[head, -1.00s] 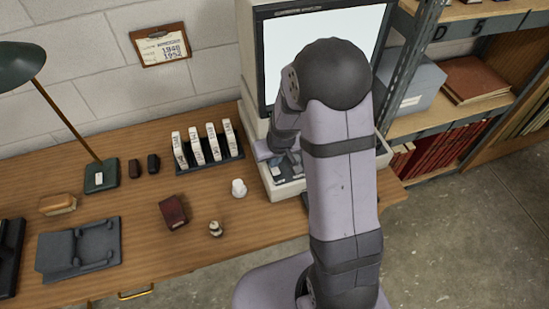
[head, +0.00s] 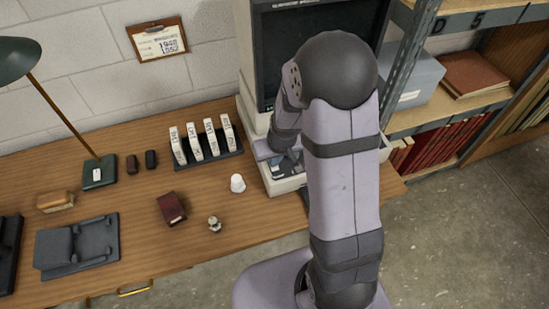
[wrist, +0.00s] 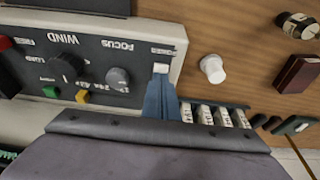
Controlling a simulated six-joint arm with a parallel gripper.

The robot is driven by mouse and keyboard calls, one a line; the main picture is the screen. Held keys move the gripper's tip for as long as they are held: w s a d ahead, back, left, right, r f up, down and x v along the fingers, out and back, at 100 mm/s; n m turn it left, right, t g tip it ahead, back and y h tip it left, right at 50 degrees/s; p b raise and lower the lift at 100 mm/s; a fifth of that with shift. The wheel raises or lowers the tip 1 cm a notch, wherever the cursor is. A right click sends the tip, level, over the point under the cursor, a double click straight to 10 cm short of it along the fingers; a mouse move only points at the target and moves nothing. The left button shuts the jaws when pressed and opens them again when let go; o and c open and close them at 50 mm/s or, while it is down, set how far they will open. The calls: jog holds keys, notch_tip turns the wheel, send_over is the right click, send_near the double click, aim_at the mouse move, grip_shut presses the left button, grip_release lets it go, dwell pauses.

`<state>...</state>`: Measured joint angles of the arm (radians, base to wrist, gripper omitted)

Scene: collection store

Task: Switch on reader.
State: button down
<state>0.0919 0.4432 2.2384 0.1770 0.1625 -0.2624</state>
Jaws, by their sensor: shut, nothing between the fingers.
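The reader (head: 246,50) stands at the back of the desk, its screen (head: 285,45) dark. Its control panel (wrist: 110,48) fills the upper left of the wrist view, upside down, with WIND and FOCUS lettering, a dark knob (wrist: 66,66), a grey knob (wrist: 117,77) and green, yellow and red buttons. A small white rocker or key (wrist: 160,68) sits at the panel's corner. My gripper (wrist: 160,80) is shut and empty, its tips right at this white piece; I cannot tell whether they touch. In the head view my arm hides much of the panel.
A rack of white boxes (head: 207,150) stands left of the reader. A lamp (head: 98,172) is farther left, shelves (head: 455,110) at right.

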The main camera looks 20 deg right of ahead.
aim_at(275, 168)
jog(key=shift+r, duration=0.1)
jog(key=p+v, duration=0.4)
jog(key=shift+w+r, duration=0.25)
jog(key=shift+w, duration=0.1)
jog(key=b+v, duration=0.2)
jog(key=v, duration=0.7)
jog(key=shift+s, duration=0.45)
jog(key=shift+r, duration=0.1)
jog(key=shift+w, duration=0.1)
jog(key=w+b, duration=0.1)
jog(key=b, duration=0.5)
jog(key=shift+w+t, duration=0.1)
jog(key=shift+t, duration=0.2)
jog(key=shift+r, duration=0.15)
